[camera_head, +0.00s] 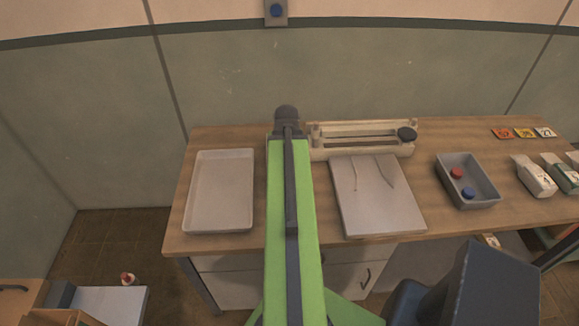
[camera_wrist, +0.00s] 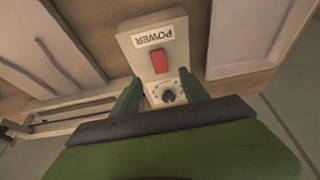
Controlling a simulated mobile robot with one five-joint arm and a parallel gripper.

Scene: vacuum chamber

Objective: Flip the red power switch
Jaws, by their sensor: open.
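In the wrist view a pale panel marked POWER (camera_wrist: 132,42) shows upside down, with a red power switch (camera_wrist: 158,62) below its label. A dark round knob (camera_wrist: 169,96) on a pale dial lies nearer the camera. My gripper (camera_wrist: 160,77) is open, its two green fingers apart on either side of the knob, with the tips near the red switch. Nothing is held. Contact with the panel cannot be told. In the head view my arm covers the switch and the panel.
A tray (camera_head: 204,220) lies left of my arm on the bench, and a flat pale board (camera_head: 378,210) right of it. A pale rail instrument (camera_head: 345,128) stands behind. A grey bin (camera_head: 480,186) with red and blue round items is further right. A wall plate (camera_head: 275,21) has a blue button.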

